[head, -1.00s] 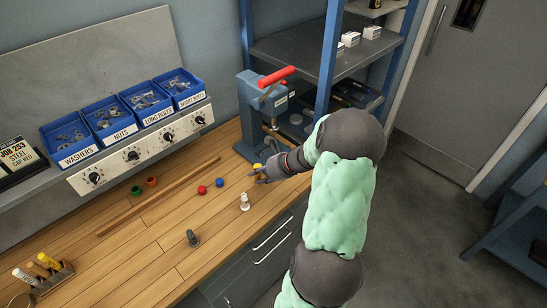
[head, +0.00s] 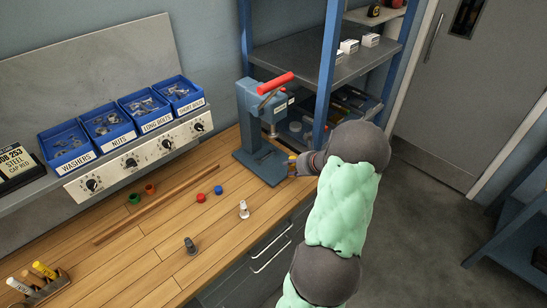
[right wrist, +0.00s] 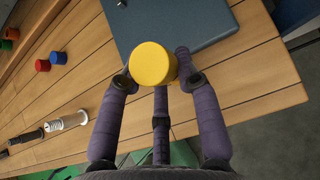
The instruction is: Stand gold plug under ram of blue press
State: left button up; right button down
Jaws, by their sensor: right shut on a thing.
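The blue press (head: 262,130) stands at the back right of the wooden bench, with a red handle and a flat base plate (head: 262,163). Its ram (head: 271,130) hangs above that plate. My right gripper (head: 293,168) is shut on the gold plug (right wrist: 152,64), just off the plate's right front edge. In the right wrist view the plug's round yellow top sits between the fingers (right wrist: 154,75), and the press base (right wrist: 175,22) lies just beyond it. The plug's lower part is hidden there. My left gripper is not in view.
A shelf rack (head: 330,75) stands right of the press.

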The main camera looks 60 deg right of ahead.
jog(key=w, duration=0.3)
jog(key=w+d, duration=0.1)
jog(key=w, duration=0.2)
jog(key=w+d, duration=0.1)
jog(key=w, duration=0.2)
jog(key=shift+w+d, duration=0.25)
jog(key=shift+w, duration=0.1)
jog(key=shift+w+d+f, duration=0.1)
jog(key=shift+w+f, duration=0.05)
jog(key=shift+w, duration=0.05)
jog(key=shift+f+b, duration=0.3)
jog(key=shift+f, duration=0.25)
jog(key=shift+s, duration=0.1)
jog(key=c, duration=1.3)
grip_release()
jog(key=shift+f, duration=0.2)
jog(key=o, duration=0.4)
